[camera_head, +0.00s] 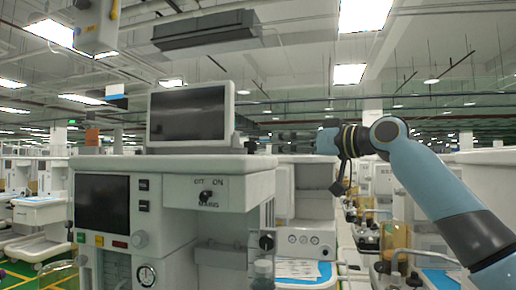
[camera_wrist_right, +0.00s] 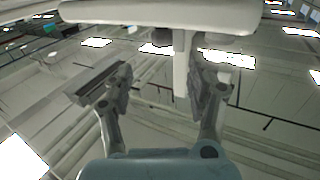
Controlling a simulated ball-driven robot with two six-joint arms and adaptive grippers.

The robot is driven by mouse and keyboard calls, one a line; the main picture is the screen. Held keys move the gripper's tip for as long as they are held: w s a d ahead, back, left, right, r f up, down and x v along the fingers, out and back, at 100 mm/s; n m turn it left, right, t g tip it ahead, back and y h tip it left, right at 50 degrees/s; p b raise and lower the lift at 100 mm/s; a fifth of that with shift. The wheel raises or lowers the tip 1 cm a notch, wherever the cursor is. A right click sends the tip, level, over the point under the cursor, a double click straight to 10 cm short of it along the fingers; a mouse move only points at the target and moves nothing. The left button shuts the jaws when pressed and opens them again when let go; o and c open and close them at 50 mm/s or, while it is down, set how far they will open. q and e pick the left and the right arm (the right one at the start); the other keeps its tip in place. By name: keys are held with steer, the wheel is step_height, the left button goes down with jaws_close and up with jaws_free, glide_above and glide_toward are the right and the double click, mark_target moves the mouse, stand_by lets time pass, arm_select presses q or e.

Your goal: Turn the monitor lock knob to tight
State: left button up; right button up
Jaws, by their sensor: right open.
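The monitor (camera_head: 188,116), a dark screen in a pale frame, stands on top of the grey-white anaesthesia cart (camera_head: 232,192). A small black knob (camera_head: 251,146) shows by the monitor's lower right corner; I cannot tell whether it is the lock knob or how tight it is. My right gripper (camera_head: 285,139) points left toward the monitor's right side, apart from it. In the right wrist view, my gripper (camera_wrist_right: 158,92) has its two fingers spread with nothing between them. A pale slab with a post (camera_wrist_right: 181,68) shows beyond the fingertips. My left gripper is out of view.
The cart front has a dark display (camera_head: 102,203) and an ON/OFF switch (camera_head: 206,195). A grey unit (camera_head: 205,32) hangs overhead. More carts stand behind and at the right, including one with an amber canister (camera_head: 396,238).

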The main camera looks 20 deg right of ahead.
mark_target(255, 146)
steer(key=p+x, duration=0.3)
steer(key=x, duration=0.6)
steer(key=shift+a+r, duration=0.1)
steer(key=shift+w+a, duration=0.3)
steer(key=shift+w, duration=0.1)
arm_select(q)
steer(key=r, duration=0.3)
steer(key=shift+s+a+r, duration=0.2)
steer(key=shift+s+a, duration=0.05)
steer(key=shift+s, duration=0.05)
arm_select(e)
steer(key=shift+w, duration=0.1)
